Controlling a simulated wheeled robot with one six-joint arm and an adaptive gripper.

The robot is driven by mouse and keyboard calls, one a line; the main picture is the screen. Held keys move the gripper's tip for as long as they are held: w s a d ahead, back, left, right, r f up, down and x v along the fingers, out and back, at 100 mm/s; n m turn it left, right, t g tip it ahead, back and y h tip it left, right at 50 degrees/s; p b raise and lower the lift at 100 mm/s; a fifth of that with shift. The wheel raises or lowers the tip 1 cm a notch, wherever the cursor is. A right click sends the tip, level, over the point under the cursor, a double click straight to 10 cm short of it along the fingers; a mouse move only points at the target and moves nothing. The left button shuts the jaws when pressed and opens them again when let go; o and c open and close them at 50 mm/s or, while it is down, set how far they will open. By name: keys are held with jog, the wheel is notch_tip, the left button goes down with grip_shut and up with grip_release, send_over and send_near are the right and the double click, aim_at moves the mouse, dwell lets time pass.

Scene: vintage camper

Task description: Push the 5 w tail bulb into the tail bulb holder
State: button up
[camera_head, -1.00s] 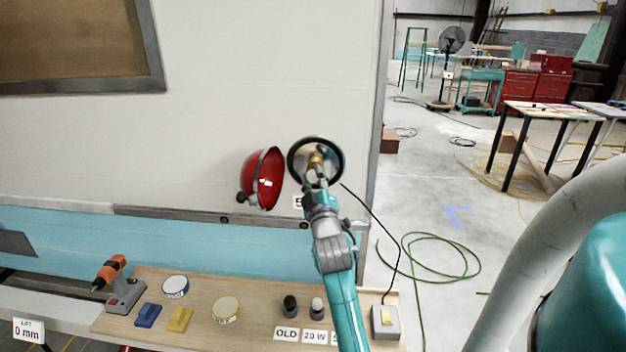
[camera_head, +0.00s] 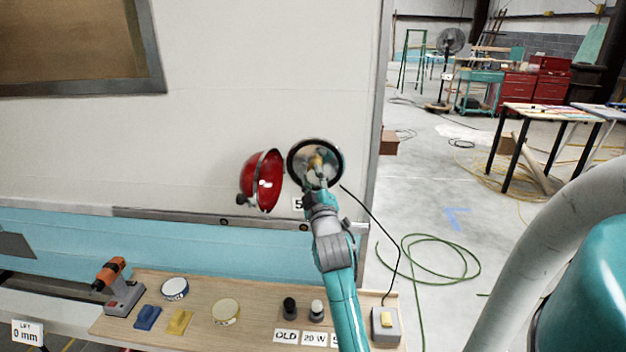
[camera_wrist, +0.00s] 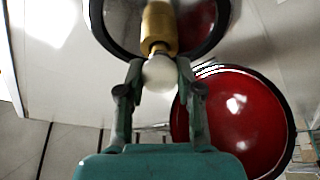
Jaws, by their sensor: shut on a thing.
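The round tail lamp housing (camera_head: 296,162) with a dark rim is on the white camper wall, and its brass bulb holder (camera_head: 316,160) is at its middle. The wrist view shows the brass holder (camera_wrist: 158,27) close up. My gripper (camera_wrist: 159,72) is shut on the white glass bulb (camera_wrist: 160,74), one finger on each side. The bulb lines up below the holder with its base end at or against the holder's mouth; how far in it sits is hidden. In the head view my gripper (camera_head: 315,184) covers the bulb.
A red lens (camera_head: 264,181) hangs open on the left of the housing, close to my gripper. A black cable runs down right.

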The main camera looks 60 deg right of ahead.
jog(key=shift+w+d, duration=0.15)
jog(key=shift+d, duration=0.3)
dwell(0.5)
jog(key=o, duration=1.2)
jog(key=v, duration=1.2)
jog(key=shift+a, duration=0.15)
